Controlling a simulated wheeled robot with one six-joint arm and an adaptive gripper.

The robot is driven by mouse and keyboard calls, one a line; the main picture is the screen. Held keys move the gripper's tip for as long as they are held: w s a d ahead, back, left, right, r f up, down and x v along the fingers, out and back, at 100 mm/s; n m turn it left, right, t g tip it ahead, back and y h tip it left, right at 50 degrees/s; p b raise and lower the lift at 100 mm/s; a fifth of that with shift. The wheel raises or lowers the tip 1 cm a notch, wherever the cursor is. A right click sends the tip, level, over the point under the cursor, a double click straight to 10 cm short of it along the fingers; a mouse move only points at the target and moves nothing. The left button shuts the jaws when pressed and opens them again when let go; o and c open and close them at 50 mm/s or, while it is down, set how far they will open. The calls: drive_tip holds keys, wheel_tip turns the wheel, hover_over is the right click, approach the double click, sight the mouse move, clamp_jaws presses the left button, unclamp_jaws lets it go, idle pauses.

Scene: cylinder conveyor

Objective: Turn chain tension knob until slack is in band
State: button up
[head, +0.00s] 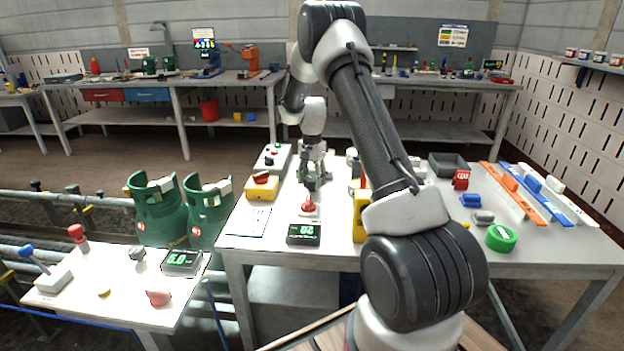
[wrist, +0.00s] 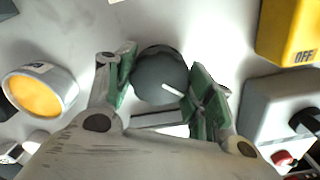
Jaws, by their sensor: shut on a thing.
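In the wrist view a round dark grey knob (wrist: 160,70) with a white pointer line sits between the green-padded fingertips of my gripper (wrist: 161,86). The pads press on it from both sides; the pointer slants toward the lower right.
A red-topped control (head: 309,207) stands in front of my gripper. An amber lamp (wrist: 40,95) is left of the knob.

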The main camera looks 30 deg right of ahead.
drive_tip(key=shift+n, duration=0.3)
drive_tip(key=shift+o, duration=0.2)
drive_tip(key=n, duration=0.4)
drive_tip(key=shift+n, duration=0.4)
drive_tip(key=n, duration=0.4)
drive_tip(key=shift+n, duration=0.3)
drive_tip(key=n, duration=0.5)
drive_tip(key=shift+n, duration=2.4)
drive_tip(key=o, duration=1)
